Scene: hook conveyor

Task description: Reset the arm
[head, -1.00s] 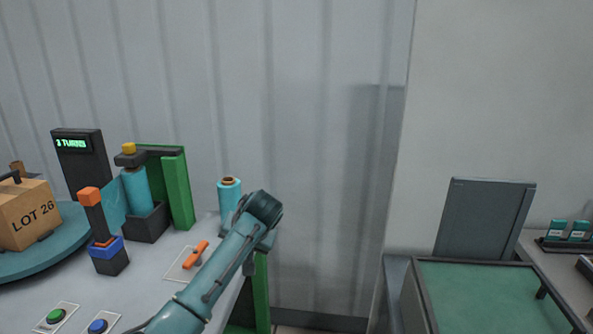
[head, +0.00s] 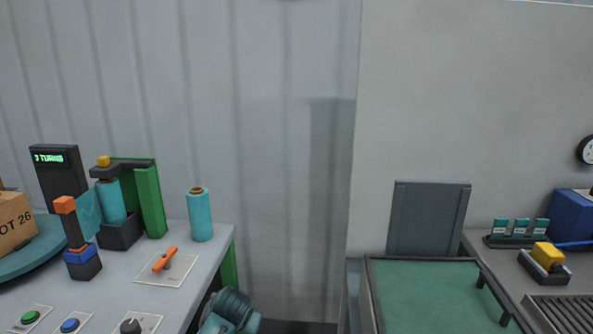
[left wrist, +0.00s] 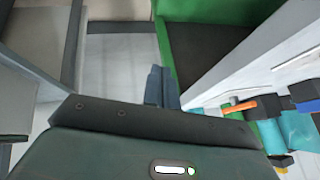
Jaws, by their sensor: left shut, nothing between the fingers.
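My left gripper (left wrist: 160,88) shows in the left wrist view with its fingers together and nothing between them. It is apart from the table, with floor and a green frame (left wrist: 182,70) beyond it. In the head view only a teal arm link of mine shows at the bottom edge, beside the right end of the control table (head: 208,268); the gripper itself is not visible there. My right gripper is in neither view.
On the table are an orange-handled switch (head: 166,259), a teal roll (head: 200,215), buttons, a film-wrapping stand (head: 122,230) and a carton (head: 16,222). A green-topped bench (head: 430,290) stands right. Between them is a gap before the wall.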

